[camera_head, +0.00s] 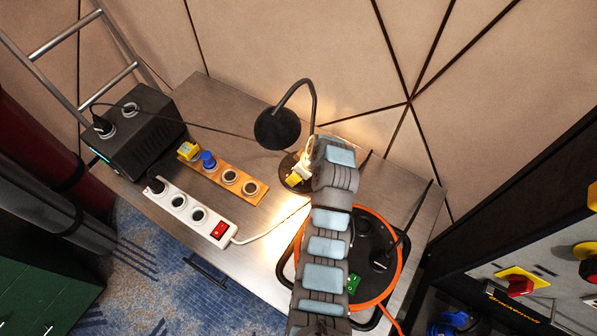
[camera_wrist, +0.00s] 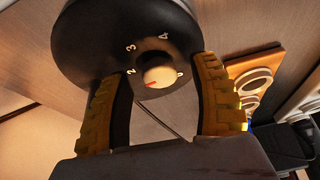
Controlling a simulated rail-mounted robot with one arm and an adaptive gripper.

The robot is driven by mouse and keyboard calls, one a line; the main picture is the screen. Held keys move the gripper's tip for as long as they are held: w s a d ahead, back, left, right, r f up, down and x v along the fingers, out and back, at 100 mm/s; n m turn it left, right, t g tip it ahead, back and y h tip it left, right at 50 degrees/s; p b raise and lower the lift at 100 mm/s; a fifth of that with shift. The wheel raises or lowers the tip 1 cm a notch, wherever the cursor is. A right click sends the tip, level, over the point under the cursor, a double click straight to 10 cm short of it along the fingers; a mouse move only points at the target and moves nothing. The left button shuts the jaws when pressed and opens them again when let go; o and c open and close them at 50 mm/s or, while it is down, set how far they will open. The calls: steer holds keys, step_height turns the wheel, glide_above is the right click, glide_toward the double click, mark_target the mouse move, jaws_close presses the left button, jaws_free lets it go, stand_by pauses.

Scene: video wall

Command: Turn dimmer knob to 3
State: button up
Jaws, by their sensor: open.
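The dimmer knob (camera_wrist: 160,70) is a small pale round knob on the dark round lamp base (camera_wrist: 110,45). The digits 2, 3 and 4 and a partly legible mark stand around it. Its red mark is at the knob's lower left, a little below the 2 and away from the 3. My gripper (camera_wrist: 164,73) is open, with one yellow ribbed finger on each side of the knob and visible gaps between. In the head view my gripper (camera_head: 302,168) is at the lamp base (camera_head: 290,165), and my arm hides the knob.
The lamp's black shade (camera_head: 277,129) hangs left of my gripper. An orange socket strip (camera_head: 215,177), a white power strip (camera_head: 187,208) and a black box (camera_head: 140,140) lie to the left. An orange cable reel (camera_head: 398,270) is under my arm.

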steer(key=shift+f, duration=0.1)
jaws_close()
steer(key=shift+m+p, duration=0.3)
steer(key=shift+m, duration=0.1)
steer(key=shift+s+a+m+t+h+p, duration=0.1)
steer(key=shift+m+t+h+p, duration=0.25)
steer(key=shift+m+p, duration=0.5)
steer(key=m+h+p, duration=0.1)
steer(key=m+p, duration=0.1)
steer(key=m, duration=0.1)
steer(key=shift+a+m+t, duration=0.1)
steer(key=shift+m+t, duration=0.15)
steer(key=shift+m, duration=0.1)
steer(key=m+h+p, duration=0.1)
steer(key=m, duration=0.2)
steer(key=shift+h, duration=0.25)
steer(key=shift+f+m+h, duration=0.1)
steer(key=shift+m+h, duration=0.4)
steer(key=shift+m, duration=0.9)
